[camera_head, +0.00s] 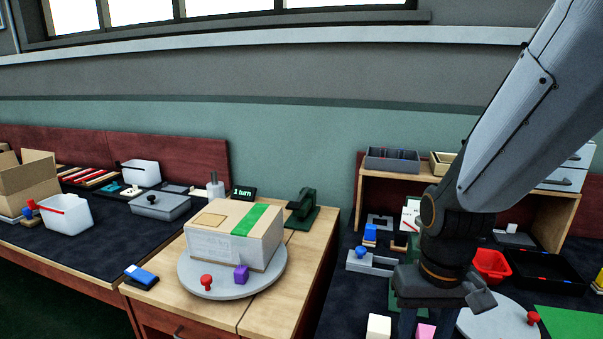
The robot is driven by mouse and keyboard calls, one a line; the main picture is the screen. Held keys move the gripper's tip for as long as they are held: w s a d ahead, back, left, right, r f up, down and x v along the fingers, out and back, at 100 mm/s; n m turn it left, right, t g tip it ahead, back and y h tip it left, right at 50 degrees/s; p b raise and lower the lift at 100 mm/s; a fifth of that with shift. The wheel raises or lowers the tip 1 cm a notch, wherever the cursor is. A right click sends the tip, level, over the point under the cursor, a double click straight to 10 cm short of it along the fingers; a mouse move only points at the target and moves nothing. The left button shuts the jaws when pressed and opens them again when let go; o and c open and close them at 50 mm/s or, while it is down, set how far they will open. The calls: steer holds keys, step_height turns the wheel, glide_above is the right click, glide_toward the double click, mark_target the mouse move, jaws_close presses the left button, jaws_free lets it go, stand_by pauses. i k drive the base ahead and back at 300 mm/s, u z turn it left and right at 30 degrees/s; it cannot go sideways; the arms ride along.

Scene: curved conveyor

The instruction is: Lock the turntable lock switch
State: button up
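A round grey turntable (190,271) sits on the wooden bench and carries a cardboard box (215,245) with green tape. A red knob (206,281) stands at its front edge. A second grey turntable (480,325) is at the lower right, with a red knob (532,318) at its right side. I cannot tell for sure which part is the lock switch, or its position. My gripper (423,316) points down just left of the second turntable, apart from both red knobs. Its fingertips are unclear near the bottom edge of the picture.
A display (244,192) reads "1 turn". Near my gripper are a white block (379,327), a pink block (426,331) and a red bin (492,264).

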mark_target(139, 274)
steer(key=u, duration=1.6)
steer(key=k, duration=0.65)
steer(key=u, duration=0.7)
steer(key=i, duration=1.1)
steer(key=z, duration=0.5)
steer(key=i, duration=0.45)
steer(key=z, duration=0.5)
